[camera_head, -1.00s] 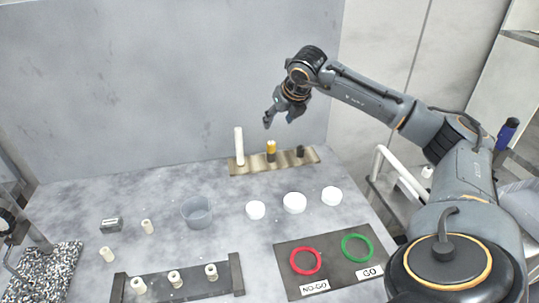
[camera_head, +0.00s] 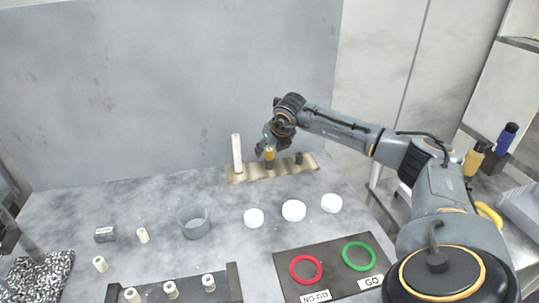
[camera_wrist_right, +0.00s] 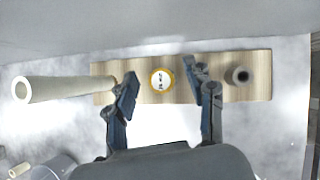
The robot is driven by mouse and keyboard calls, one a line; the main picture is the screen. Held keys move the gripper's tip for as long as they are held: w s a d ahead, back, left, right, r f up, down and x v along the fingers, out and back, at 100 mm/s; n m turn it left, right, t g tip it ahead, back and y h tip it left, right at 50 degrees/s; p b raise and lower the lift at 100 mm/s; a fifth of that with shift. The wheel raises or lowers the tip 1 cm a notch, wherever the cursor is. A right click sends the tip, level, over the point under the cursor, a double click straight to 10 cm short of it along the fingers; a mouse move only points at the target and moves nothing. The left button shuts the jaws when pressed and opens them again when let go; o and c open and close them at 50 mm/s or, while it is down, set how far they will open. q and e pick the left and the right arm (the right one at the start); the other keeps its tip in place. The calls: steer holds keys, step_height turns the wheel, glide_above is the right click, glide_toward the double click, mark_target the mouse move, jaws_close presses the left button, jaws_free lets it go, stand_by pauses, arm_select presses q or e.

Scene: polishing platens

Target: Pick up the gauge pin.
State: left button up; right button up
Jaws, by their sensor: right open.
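The gauge pin appears to be the short yellow-and-dark pin (camera_head: 269,154) standing upright in the middle of a wooden rack (camera_head: 240,178). In the right wrist view it shows end-on as a white, marked face with a yellow rim (camera_wrist_right: 162,80). My right gripper (camera_head: 267,149) is at the top of the pin. In the wrist view its open fingers (camera_wrist_right: 163,85) lie on either side of the pin, with gaps on both sides. How far down they reach beside it I cannot tell. My left gripper is not in view.
A tall white cylinder (camera_head: 237,153) stands left of the pin, and a short dark pin (camera_head: 299,158) right of it, both on the rack. In front are several white discs (camera_head: 293,211), a grey cup (camera_head: 195,223) and a dark mat (camera_head: 330,282) with red and green rings.

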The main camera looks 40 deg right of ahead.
mark_target(267, 155)
steer(key=p+x, duration=0.1)
steer(key=x, duration=0.4)
steer(key=shift+s, duration=0.15)
steer(key=shift+c, duration=1.2)
jaws_close()
